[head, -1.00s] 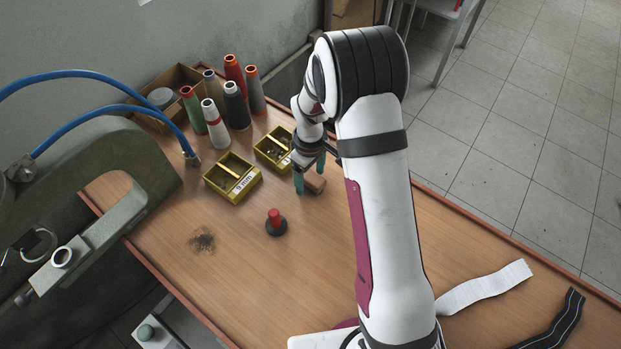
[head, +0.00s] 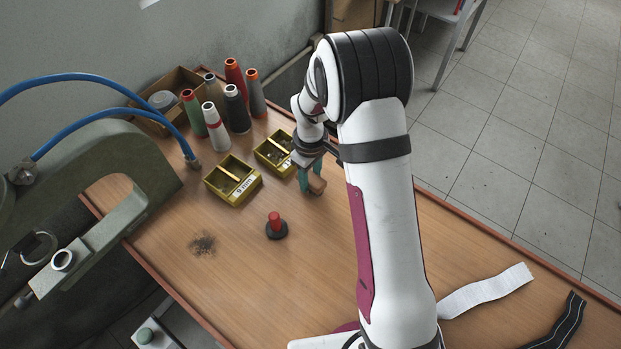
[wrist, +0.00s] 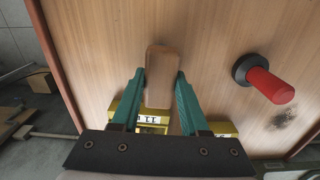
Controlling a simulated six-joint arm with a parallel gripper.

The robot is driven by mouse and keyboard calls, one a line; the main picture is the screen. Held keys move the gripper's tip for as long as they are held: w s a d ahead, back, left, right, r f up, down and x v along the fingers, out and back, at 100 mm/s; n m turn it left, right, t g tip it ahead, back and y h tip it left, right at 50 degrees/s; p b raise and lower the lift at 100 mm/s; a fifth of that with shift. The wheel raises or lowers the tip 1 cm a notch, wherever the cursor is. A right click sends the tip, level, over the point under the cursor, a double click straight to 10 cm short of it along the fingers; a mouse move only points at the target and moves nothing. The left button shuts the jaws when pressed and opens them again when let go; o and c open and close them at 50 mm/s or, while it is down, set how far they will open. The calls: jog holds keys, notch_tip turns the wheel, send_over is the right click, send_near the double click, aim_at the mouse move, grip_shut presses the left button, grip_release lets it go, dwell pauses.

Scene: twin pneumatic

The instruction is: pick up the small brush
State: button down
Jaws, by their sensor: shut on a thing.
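The small brush shows as a brown wooden block (head: 317,184) in the head view, just left of my arm. In the wrist view its rounded wooden body (wrist: 159,75) lies between the two green fingers. My gripper (head: 309,181) is shut on the brush; it also shows in the wrist view (wrist: 160,82). The brush's bristles are not visible. I cannot tell whether the brush is clear of the table.
Two yellow bins (head: 232,181) (head: 274,151) stand beside the gripper. A red-handled black tool (head: 275,226) stands near a dark patch of debris (head: 203,244). Thread cones (head: 236,108) stand at the back. The front middle of the table (head: 260,290) is clear.

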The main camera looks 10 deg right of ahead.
aim_at(310, 177)
notch_tip(310, 177, up, 3)
jog(key=shift+r, duration=0.1)
jog(key=s+d+r, duration=0.5)
jog(key=d+r, duration=0.2)
jog(key=d, duration=0.3)
jog(key=shift+d, duration=0.3)
